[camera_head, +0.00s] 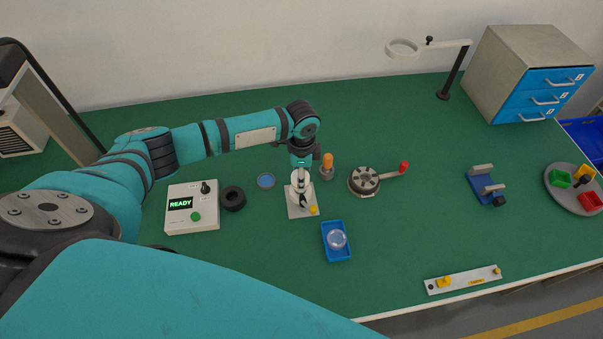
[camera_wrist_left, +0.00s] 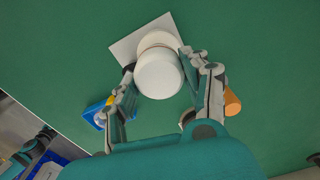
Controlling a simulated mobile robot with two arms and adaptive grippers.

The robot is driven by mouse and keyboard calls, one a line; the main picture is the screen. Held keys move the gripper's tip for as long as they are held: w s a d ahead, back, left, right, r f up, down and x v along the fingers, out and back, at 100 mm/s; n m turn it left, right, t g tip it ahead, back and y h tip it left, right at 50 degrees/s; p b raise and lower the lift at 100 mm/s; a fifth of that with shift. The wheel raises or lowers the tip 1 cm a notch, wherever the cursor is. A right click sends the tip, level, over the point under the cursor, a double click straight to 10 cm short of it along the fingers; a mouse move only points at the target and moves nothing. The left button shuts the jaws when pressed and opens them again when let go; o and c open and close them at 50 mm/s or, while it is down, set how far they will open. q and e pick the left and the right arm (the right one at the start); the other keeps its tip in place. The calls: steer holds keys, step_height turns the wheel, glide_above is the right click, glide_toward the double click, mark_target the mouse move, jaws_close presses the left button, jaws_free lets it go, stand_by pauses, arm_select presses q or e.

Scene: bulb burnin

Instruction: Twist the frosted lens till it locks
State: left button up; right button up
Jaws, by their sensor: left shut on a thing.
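The frosted lens (camera_wrist_left: 159,76) is a white rounded cap in the left wrist view. It sits between the fingers of my left gripper (camera_wrist_left: 158,82), which is shut on it from both sides. A thin tan line shows around the white body behind the cap. Behind it is a pale square base plate (camera_wrist_left: 123,50), which also shows in the head view (camera_head: 294,211) with a yellow part at its front right corner. In the head view my left gripper (camera_head: 301,198) points down over this plate and hides much of the lens. Whether the lens is locked cannot be told.
A blue tray (camera_head: 329,254) holding a clear round piece is in front. A control box (camera_head: 178,222) reading READY and a black ring (camera_head: 233,198) are left. An orange-topped piece (camera_head: 327,162) stands close right; a round fixture with red-knobbed lever (camera_head: 364,182) lies beyond.

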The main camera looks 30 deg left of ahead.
arm_select(q)
steer(key=shift+m+p, duration=0.35)
steer(key=shift+m, duration=1.15)
steer(key=shift+s+m, duration=0.1)
steer(key=shift+m, duration=0.9)
steer(key=o, duration=1.2)
steer(key=shift+c, duration=0.2)
step_height(320, 180, up, 12)
